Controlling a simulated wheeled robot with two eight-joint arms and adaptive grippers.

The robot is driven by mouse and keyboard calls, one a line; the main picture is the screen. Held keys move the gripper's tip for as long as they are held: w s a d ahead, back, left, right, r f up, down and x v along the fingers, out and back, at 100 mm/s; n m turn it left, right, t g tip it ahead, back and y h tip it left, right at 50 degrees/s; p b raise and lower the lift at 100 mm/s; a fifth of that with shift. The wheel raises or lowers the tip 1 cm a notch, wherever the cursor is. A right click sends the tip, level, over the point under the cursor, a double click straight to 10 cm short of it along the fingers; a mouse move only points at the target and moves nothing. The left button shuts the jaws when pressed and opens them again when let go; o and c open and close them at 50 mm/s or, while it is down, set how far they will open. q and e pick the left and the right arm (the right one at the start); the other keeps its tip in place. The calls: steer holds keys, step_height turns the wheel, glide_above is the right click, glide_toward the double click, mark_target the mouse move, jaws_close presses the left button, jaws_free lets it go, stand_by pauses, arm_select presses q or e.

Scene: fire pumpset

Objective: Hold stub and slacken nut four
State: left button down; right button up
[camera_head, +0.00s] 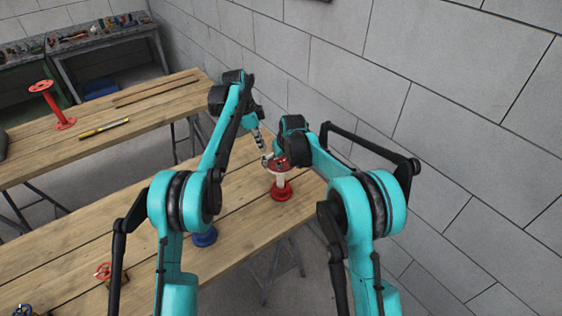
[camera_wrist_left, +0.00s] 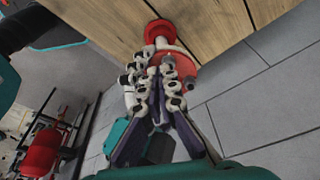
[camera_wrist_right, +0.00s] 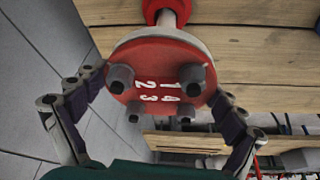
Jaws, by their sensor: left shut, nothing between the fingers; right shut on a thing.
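The red pipe stub (camera_head: 281,187) stands upright on its base flange near the bench's wall end. The right wrist view shows its red top flange (camera_wrist_right: 160,62), marked 1 to 4, with dark nuts. Nut four (camera_wrist_right: 186,112) is at the lower right beside its number. My right gripper (camera_wrist_right: 158,88) is shut on the top flange, one finger on either side. My left gripper (camera_wrist_left: 160,60) is shut and empty, its fingertips close beside the flange (camera_wrist_left: 178,68). Whether they touch a nut I cannot tell. My right arm partly hides the stub in the head view.
The wooden bench (camera_head: 140,225) also carries a blue flanged part (camera_head: 204,237) and a small red-wheeled valve (camera_head: 103,271). A second bench holds a red spool (camera_head: 50,105) and a yellow tool (camera_head: 104,128). A grey block wall (camera_head: 440,130) rises close behind the stub.

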arm_select(q)
steer(key=shift+a+r, duration=0.1)
steer(key=shift+r, duration=0.6)
step_height(320, 180, down, 6)
steer(key=w, duration=0.2)
stand_by(0.5)
steer(key=shift+d, duration=0.4)
stand_by(0.7)
steer(key=shift+s, duration=0.25)
steer(key=shift+s+d, duration=0.25)
steer(key=shift+s, duration=0.35)
stand_by(0.4)
